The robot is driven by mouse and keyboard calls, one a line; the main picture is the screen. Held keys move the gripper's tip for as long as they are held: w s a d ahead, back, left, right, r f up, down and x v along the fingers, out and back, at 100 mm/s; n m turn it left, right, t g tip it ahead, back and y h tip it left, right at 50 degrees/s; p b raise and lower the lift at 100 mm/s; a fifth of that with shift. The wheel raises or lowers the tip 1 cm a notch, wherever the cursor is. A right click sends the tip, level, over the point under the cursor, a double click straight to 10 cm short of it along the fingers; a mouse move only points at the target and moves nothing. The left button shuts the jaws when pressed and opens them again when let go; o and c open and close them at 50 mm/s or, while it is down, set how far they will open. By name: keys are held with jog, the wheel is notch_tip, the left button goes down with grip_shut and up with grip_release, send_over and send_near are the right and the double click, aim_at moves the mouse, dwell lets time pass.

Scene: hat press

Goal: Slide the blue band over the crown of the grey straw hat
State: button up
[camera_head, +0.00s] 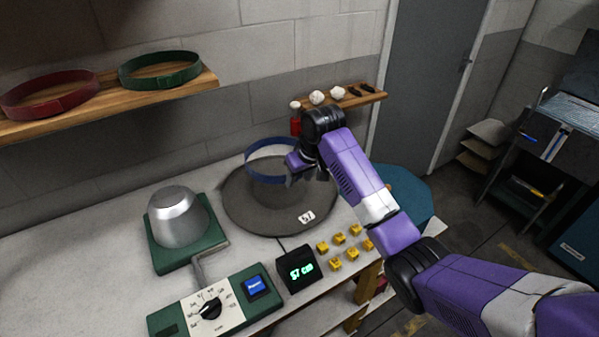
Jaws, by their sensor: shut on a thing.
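The grey straw hat (246,212) lies brim down on the white bench, with a small white tag marked 57 on its brim. The blue band (264,178) shows as a ring around or just above the hat's crown, its far side standing higher. I cannot tell how far down the crown it sits. My gripper (296,164) is at the right side of the band, shut on it. The fingertips and the band's right edge are partly hidden by my wrist.
A metal hat block (177,218) on a green base stands left of the hat. A control box (217,306), a display reading 57 cm (300,268) and several yellow blocks (340,239) line the front. Red (48,94) and green (160,70) bands lie on a shelf (100,112).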

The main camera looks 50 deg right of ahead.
notch_tip(320, 180, down, 8)
jog(key=b, duration=0.6)
jog(key=shift+r+b, duration=0.25)
jog(key=shift+b, duration=0.05)
jog(key=shift+f+b, duration=0.5)
jog(key=shift+f, duration=1.9)
jog(key=o, duration=1.4)
jog(key=v, duration=0.7)
jog(key=shift+r+b, duration=0.4)
jog(key=shift+b, duration=0.05)
